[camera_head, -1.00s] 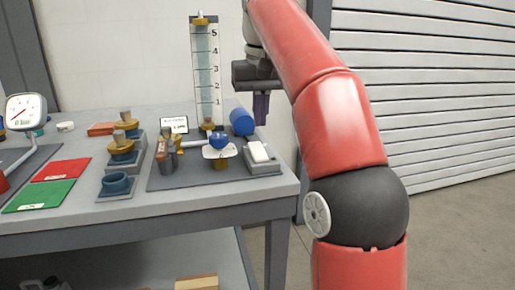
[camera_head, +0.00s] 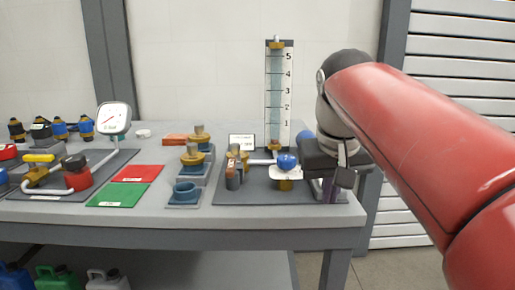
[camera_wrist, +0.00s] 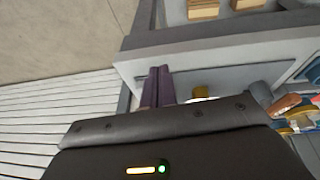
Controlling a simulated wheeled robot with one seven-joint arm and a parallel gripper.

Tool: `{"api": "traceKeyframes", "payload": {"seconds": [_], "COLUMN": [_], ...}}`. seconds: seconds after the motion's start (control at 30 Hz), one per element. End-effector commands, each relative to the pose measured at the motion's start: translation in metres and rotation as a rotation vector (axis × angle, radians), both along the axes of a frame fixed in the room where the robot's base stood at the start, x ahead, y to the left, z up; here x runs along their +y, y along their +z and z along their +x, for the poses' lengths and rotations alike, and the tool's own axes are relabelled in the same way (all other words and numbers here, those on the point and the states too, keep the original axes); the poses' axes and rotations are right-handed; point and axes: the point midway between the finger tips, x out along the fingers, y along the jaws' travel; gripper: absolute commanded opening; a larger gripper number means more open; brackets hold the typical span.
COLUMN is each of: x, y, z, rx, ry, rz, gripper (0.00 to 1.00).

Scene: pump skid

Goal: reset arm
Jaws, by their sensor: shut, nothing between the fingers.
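My gripper (camera_head: 330,188) is at the right end of the workbench in the head view, in front of the pump skid's right part. Its purple fingers (camera_wrist: 158,86) are together and empty in the wrist view. My red arm reaches in from the right. The arm hides part of the skid's right end in the head view. The bench's front edge (camera_wrist: 215,48) lies beyond the fingers in the wrist view.
The grey bench (camera_head: 150,208) holds a blue-handled valve (camera_head: 287,162), a graduated column (camera_head: 275,95), a dial gauge (camera_head: 114,118), a red mat (camera_head: 139,173) and a green mat (camera_head: 118,195). Jugs (camera_head: 57,278) stand below. A slatted shutter (camera_head: 460,50) is at right.

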Motion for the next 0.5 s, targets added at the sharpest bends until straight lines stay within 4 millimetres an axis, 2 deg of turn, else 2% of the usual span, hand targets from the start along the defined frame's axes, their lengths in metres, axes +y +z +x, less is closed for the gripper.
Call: {"api": "traceKeyframes", "payload": {"seconds": [0.03, 0.17, 0.3, 0.4, 0.5], "x": [-0.001, -0.008, -0.015, -0.018, -0.019], "y": [-0.015, -0.061, -0.116, -0.150, -0.176], "z": [-0.018, -0.055, -0.094, -0.116, -0.131], "rx": [-0.017, -0.067, -0.119, -0.148, -0.168], "ry": [0.001, -0.003, -0.009, -0.013, -0.015], "rz": [-0.001, 0.013, 0.038, 0.058, 0.073], "gripper": [0.00, 0.00, 0.00, 0.00, 0.00]}}
